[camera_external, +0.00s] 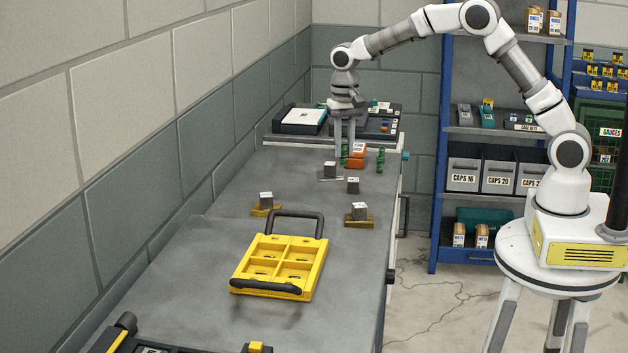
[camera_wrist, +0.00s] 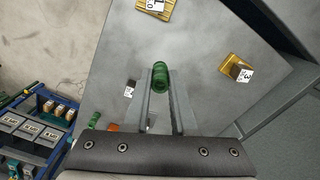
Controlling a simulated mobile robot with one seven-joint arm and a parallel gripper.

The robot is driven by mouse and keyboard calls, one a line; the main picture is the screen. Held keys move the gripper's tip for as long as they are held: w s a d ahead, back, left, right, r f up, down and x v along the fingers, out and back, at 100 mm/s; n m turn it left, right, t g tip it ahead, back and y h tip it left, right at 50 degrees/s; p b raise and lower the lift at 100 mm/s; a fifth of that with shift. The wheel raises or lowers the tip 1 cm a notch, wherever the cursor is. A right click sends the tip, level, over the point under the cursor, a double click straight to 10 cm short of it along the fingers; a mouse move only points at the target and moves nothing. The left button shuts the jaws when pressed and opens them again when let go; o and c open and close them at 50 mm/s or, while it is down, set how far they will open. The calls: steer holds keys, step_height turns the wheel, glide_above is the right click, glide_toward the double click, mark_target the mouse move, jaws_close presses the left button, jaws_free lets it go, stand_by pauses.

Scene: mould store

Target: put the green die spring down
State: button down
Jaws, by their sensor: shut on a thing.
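The green die spring (camera_wrist: 160,76) is between the fingertips of my gripper (camera_wrist: 161,84) in the wrist view. The fingers are shut on it. In the external view my gripper (camera_external: 345,150) points down over the far part of the grey bench, and the held spring (camera_external: 344,157) shows at the fingers, beside an orange block (camera_external: 358,156). I cannot tell whether the spring touches the bench top. A second green spring (camera_external: 380,160) stands to the right of the orange block; it also shows in the wrist view (camera_wrist: 96,121).
Small labelled steel blocks (camera_external: 330,170) and (camera_external: 353,186) stand near my gripper. Trays (camera_external: 302,118) stand at the far end.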

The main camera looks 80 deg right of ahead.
steer(key=w+a+r+n+p, duration=0.15)
steer(key=a+n, duration=0.35)
steer(key=a, duration=1.8)
steer(key=s+a+r+n+p, duration=0.1)
steer(key=s+a+n, duration=0.25)
steer(key=a, duration=0.65)
steer(key=s+a+n+p, duration=0.15)
steer(key=s+a, duration=0.25)
steer(key=a, duration=0.6)
steer(key=a+f, duration=0.2)
steer(key=a, duration=0.1)
steer(key=s+a+f, duration=0.1)
steer(key=a+f, duration=0.1)
steer(key=a, duration=0.2)
steer(key=s+a+f, duration=0.1)
steer(key=a+f, duration=0.1)
steer(key=a, duration=0.2)
steer(key=shift+f+p, duration=0.35)
steer(key=shift+f, duration=0.05)
steer(key=shift+a+f, duration=0.1)
steer(key=shift+f, duration=2)
steer(key=shift+f, duration=0.2)
steer(key=c, duration=0.7)
jaws_free()
steer(key=shift+c, duration=0.2)
